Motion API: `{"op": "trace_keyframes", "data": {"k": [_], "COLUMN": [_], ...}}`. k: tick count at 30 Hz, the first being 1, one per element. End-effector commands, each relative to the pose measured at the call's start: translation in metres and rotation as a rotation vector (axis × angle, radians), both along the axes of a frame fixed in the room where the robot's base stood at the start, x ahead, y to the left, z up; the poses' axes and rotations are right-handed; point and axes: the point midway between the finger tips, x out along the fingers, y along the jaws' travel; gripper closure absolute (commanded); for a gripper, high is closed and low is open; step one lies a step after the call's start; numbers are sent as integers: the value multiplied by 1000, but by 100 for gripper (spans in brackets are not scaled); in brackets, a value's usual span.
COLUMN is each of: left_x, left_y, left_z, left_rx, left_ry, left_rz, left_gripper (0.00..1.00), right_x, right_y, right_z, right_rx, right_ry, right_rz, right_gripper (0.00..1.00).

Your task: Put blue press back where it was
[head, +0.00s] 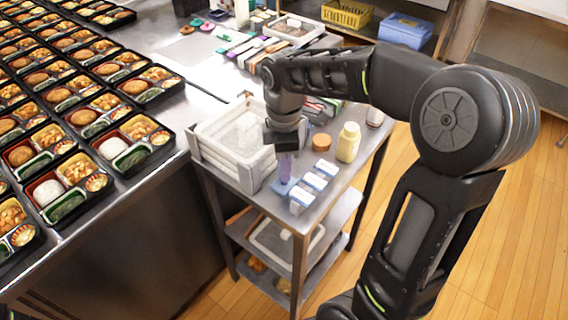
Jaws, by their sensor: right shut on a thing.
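The blue press (285,168) is a small upright piece, purplish-blue with a wider light-blue base, at the left front part of the small metal cart (331,197). My right gripper (284,150) points down from above and is shut on its upper end, hiding the top. The press looks upright. I cannot tell whether its base touches the cart top or hangs just above it. My left gripper is not in view.
White-and-blue boxes (314,182) stand in a row right of the press. A yellowish bottle (348,142) and a brown-lidded jar (321,143) stand behind. A whitish crate (233,181) is close on the left. Bento trays (127,147) fill the left table.

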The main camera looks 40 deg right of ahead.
Motion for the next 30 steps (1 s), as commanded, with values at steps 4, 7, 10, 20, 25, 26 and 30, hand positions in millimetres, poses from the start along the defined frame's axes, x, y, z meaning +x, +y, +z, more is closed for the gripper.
{"op": "trace_keyframes", "data": {"k": [4, 7, 10, 20, 25, 26, 30], "left_x": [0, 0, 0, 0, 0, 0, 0], "left_y": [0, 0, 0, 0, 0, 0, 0], "left_z": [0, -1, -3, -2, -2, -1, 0], "left_rx": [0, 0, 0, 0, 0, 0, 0], "left_ry": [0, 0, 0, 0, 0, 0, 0], "left_rz": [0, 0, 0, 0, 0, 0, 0], "left_gripper": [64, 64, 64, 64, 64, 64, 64], "right_x": [0, 0, 0, 0, 0, 0, 1], "right_y": [0, 0, 0, 0, 0, 0, 0], "right_z": [0, -1, -4, -3, -2, -1, 6], "right_rx": [0, 0, 0, 0, 0, 0, 0], "right_ry": [0, 0, 0, 0, 0, 0, -2], "right_rz": [0, 0, 0, 0, 0, 0, 0], "right_gripper": [100, 100, 75, 54, 54, 54, 54]}}
